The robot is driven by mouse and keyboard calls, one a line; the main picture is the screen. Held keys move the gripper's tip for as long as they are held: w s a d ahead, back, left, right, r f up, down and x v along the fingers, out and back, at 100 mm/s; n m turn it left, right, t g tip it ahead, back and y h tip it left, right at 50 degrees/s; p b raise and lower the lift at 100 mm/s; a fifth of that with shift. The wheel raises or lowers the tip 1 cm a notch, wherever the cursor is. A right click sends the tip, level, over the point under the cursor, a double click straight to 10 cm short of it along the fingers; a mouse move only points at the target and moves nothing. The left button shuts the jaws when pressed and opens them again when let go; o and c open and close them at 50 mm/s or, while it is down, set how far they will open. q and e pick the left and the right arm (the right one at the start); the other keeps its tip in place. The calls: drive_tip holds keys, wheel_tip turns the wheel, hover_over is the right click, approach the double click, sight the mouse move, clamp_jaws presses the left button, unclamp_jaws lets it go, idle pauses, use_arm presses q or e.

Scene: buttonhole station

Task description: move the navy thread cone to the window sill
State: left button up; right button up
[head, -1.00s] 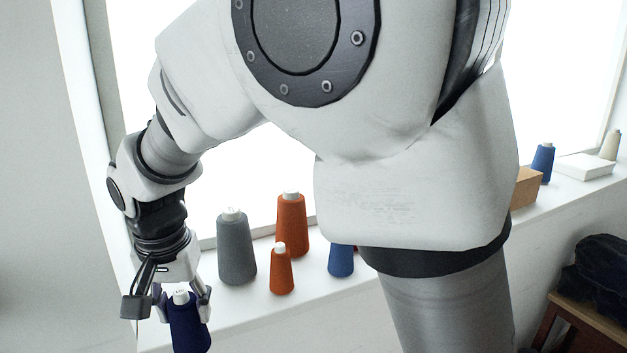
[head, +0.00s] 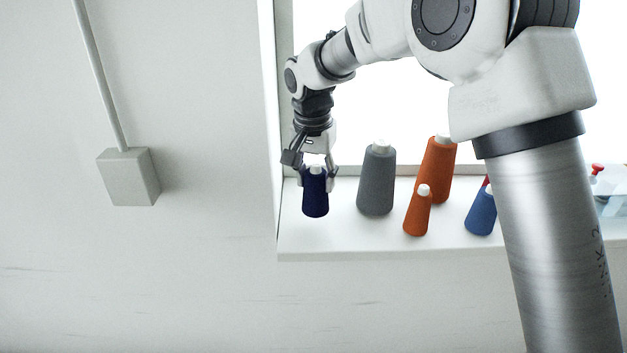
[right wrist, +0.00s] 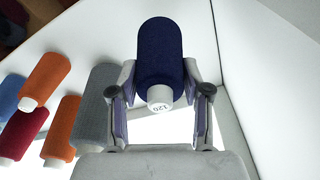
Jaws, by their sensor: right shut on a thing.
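The navy thread cone (head: 315,198) is upright in my right gripper (head: 317,178), at the left end of the white window sill (head: 350,243). The gripper is shut on the cone's upper part, one finger on each side. In the right wrist view the navy cone (right wrist: 160,50) sits between the fingers (right wrist: 160,82), with its white tip marked "120" towards the camera. The cone's base appears over the sill surface; I cannot tell whether it touches. My left gripper is not in view.
To the right stand a grey cone (head: 377,182), a large orange cone (head: 438,172), a small orange cone (head: 417,214) and a blue cone (head: 481,214). A red cone (right wrist: 22,133) shows in the right wrist view. The window frame is close on the left. A grey wall box (head: 129,177) hangs further left.

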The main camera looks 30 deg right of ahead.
sight(314, 187)
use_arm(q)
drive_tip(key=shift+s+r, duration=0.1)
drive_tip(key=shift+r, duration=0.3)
use_arm(e)
drive_tip(key=shift+w+d+r, duration=0.1)
drive_tip(key=shift+w+d, duration=0.25)
drive_tip(key=shift+w, duration=0.25)
drive_tip(key=shift+w+d+f, duration=0.1)
drive_tip(key=shift+w+f, duration=0.1)
drive_tip(key=shift+w, duration=0.05)
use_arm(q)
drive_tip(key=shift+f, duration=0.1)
use_arm(e)
drive_tip(key=f, duration=0.3)
drive_tip(key=shift+w+f, duration=0.3)
drive_tip(key=shift+s, duration=0.15)
drive_tip(key=o, duration=0.8)
drive_tip(key=shift+f, duration=0.1)
drive_tip(key=o, duration=0.4)
